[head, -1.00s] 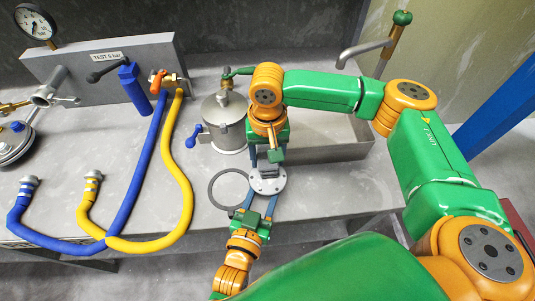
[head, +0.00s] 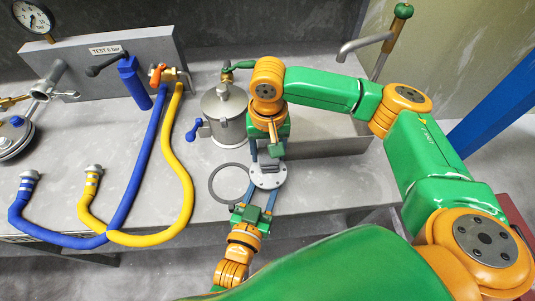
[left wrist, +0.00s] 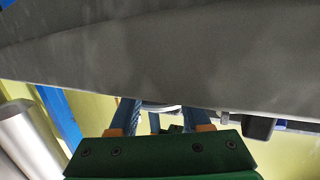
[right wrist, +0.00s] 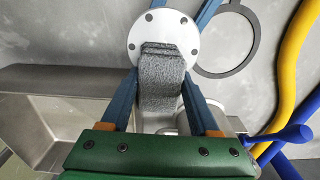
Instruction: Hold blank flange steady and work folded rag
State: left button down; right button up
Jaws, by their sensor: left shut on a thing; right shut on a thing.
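The blank flange (head: 268,180) is a pale round metal disc with bolt holes, lying level near the bench's front edge. My left gripper (head: 262,192) reaches it from the front and is shut on it, blue fingers at its rim. The folded rag (right wrist: 161,68) is grey and fuzzy, and lies over the middle of the flange (right wrist: 140,28). My right gripper (right wrist: 160,98) is shut on the rag from above.
A flat dark ring (head: 213,185) lies just left of the flange. A lidded steel pot (head: 224,112) stands behind, with a blue-handled clamp (head: 194,131). Blue (head: 130,190) and yellow (head: 180,190) hoses lie further left. A steel sink (head: 325,140) is at the right.

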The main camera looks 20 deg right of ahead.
aim_at(269, 163)
jog(key=shift+s+a, duration=0.25)
jog(key=shift+s, duration=0.5)
jog(key=shift+s+a, duration=0.25)
jog(key=shift+s, duration=0.5)
pick_arm(q)
jog(key=shift+w, duration=0.1)
pick_arm(e)
jog(key=shift+w+d, duration=0.3)
jog(key=shift+w, duration=0.5)
jog(key=shift+w+d, duration=0.25)
jog(key=shift+w, duration=0.55)
jog(key=shift+r, duration=0.15)
jog(key=shift+r, duration=1.45)
pick_arm(q)
jog(key=shift+c, duration=1.4)
grip_release()
